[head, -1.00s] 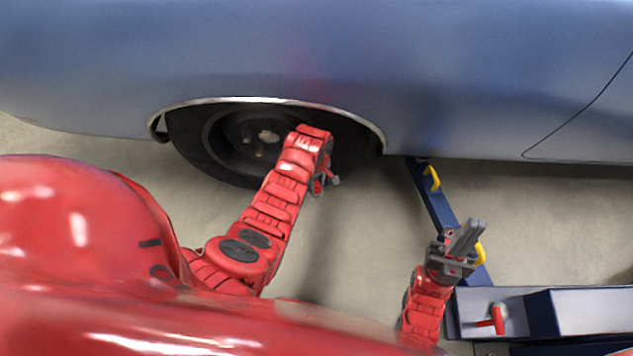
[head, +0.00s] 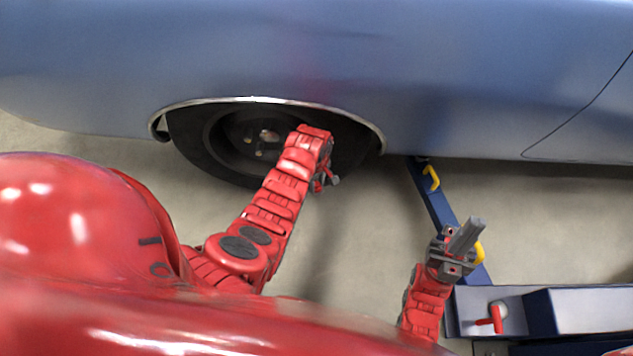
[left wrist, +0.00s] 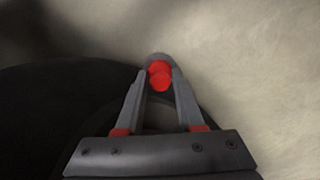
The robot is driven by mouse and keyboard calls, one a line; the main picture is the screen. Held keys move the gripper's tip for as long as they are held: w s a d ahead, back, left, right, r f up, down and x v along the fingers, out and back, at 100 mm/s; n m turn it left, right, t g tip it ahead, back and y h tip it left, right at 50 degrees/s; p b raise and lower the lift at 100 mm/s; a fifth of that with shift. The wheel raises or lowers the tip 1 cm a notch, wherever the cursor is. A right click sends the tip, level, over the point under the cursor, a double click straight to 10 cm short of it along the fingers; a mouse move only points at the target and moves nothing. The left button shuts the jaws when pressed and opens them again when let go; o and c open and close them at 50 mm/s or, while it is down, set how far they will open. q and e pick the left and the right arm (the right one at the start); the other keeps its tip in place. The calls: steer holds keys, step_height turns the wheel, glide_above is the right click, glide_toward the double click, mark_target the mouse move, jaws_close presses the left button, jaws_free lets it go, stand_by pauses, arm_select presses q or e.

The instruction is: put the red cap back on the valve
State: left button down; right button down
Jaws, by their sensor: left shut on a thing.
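The small red cap (left wrist: 160,76) is between the fingertips of my left gripper (left wrist: 160,80) in the left wrist view. The gripper is shut on it. In the head view my left gripper (head: 324,180) is in front of the right part of the wheel (head: 212,150), mostly hidden by my own arm. The dark tyre (left wrist: 60,95) also shows in the left wrist view. I cannot make out the valve in either view. My right gripper (head: 470,232) is at the lower right, away from the wheel; its fingers look together and empty.
The blue car body (head: 450,80) hangs over the wheel, with a bright arch edge (head: 260,99) around it. A dark blue jack (head: 435,200) with yellow parts and a red knob (head: 497,318) lies at right. The floor between my arms is clear.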

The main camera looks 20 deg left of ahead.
arm_select(q)
steer(key=shift+p, duration=0.3)
stand_by(0.4)
stand_by(0.3)
jaws_free()
stand_by(0.4)
steer(key=shift+r, duration=0.1)
steer(key=shift+r+p, duration=3.4)
steer(key=shift+r, duration=0.05)
steer(key=shift+f, duration=0.1)
jaws_close()
